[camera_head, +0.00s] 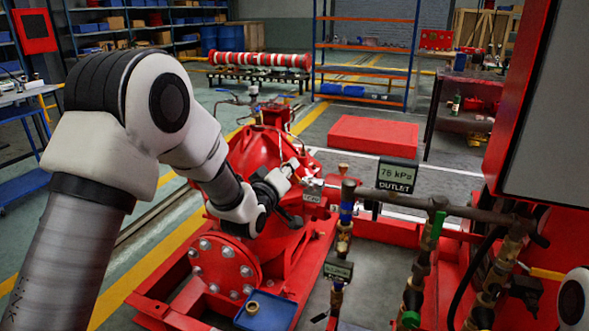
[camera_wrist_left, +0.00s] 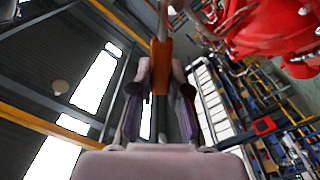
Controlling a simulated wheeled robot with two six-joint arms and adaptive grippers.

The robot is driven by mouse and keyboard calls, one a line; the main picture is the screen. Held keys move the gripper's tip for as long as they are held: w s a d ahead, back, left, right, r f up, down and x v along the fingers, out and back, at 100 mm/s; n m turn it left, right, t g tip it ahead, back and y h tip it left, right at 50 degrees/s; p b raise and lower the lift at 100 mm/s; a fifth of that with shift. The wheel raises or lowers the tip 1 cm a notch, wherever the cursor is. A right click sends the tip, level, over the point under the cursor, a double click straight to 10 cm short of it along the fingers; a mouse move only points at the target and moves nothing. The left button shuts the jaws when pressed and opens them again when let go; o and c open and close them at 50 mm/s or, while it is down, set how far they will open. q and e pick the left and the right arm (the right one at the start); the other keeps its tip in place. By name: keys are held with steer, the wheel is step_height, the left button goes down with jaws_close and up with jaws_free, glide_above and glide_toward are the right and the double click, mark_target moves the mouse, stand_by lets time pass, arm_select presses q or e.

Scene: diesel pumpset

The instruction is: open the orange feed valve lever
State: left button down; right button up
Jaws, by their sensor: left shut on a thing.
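The orange feed valve lever (camera_wrist_left: 161,66) shows in the left wrist view, upright between the two fingers of my left gripper (camera_wrist_left: 160,82). The fingers are shut on it. In the head view my left gripper (camera_head: 288,172) reaches from the left to the front of the red pump (camera_head: 262,158), near the small valve fittings. There the lever is hidden or too small to make out. My right gripper is out of view.
An outlet gauge (camera_head: 397,174) reading 76 kPa stands right of my left gripper. Brass pipework with green-handled valves (camera_head: 438,224) fills the lower right, beside a red cabinet. A blue tray (camera_head: 266,311) lies below the pump flange.

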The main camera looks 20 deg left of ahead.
arm_select(q)
step_height(320, 180, down, 6)
steer(key=a+n+b, duration=0.2)
steer(key=n+b, duration=0.1)
steer(key=n, duration=0.6)
steer(key=shift+a+r+n, duration=0.15)
steer(key=shift+a+n, duration=0.15)
steer(key=c, duration=1.1)
jaws_free()
steer(key=shift+w, duration=0.1)
steer(key=s, duration=1.2)
steer(key=shift+a, duration=0.2)
